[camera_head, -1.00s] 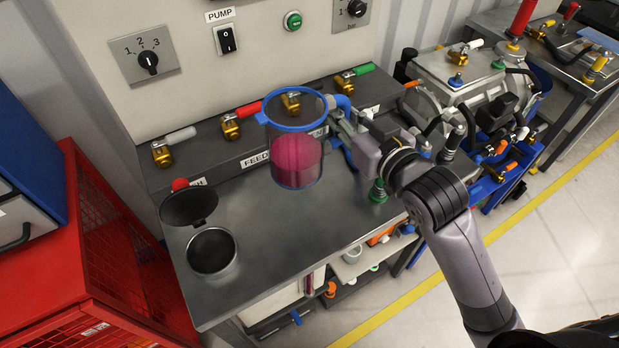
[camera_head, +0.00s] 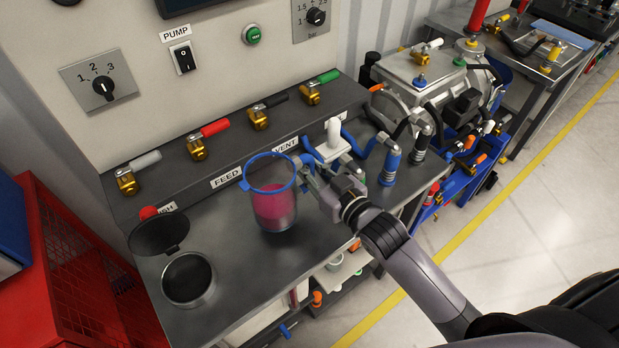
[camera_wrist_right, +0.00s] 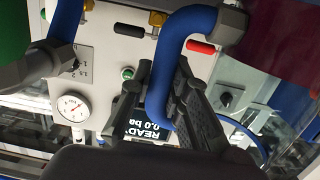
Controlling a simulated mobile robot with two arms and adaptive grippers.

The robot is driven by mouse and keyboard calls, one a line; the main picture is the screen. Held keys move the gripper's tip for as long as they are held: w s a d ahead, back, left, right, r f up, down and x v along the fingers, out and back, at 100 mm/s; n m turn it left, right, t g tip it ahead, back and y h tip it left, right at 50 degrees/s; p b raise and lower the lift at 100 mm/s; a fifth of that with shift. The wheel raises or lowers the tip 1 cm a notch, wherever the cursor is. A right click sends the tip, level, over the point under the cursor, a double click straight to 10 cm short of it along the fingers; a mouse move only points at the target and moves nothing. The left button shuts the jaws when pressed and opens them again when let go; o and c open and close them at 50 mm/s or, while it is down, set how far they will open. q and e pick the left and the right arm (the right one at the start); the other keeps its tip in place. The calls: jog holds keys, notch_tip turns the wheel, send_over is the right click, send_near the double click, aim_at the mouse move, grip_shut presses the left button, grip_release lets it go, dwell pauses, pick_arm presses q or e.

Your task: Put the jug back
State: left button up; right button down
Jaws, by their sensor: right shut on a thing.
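The clear jug (camera_head: 274,208) has a blue rim and pink liquid in its lower part. It is upright over the grey bench top (camera_head: 245,265), in front of the FEED and VENT labels. I cannot tell whether its base touches the bench. My right gripper (camera_head: 312,180) comes from the right and is shut on the jug's blue handle; its fingers partly hide the handle. The right wrist view shows the blue handle (camera_wrist_right: 160,75) between the fingers (camera_wrist_right: 180,110), with part of the dark pink jug (camera_wrist_right: 285,35) at upper right. My left gripper is not in view.
A round opening (camera_head: 189,279) with a raised black lid (camera_head: 159,234) lies left of the jug. A valve block (camera_head: 240,140) with coloured levers runs behind. A white fitting (camera_head: 333,140) and blue hoses (camera_head: 390,165) stand close behind my right gripper. The front bench is clear.

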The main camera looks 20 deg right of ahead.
jog(key=shift+f, duration=1.95)
jog(key=c, duration=2)
grip_release()
jog(key=shift+f, duration=0.25)
jog(key=o, duration=0.5)
jog(key=shift+r, duration=0.1)
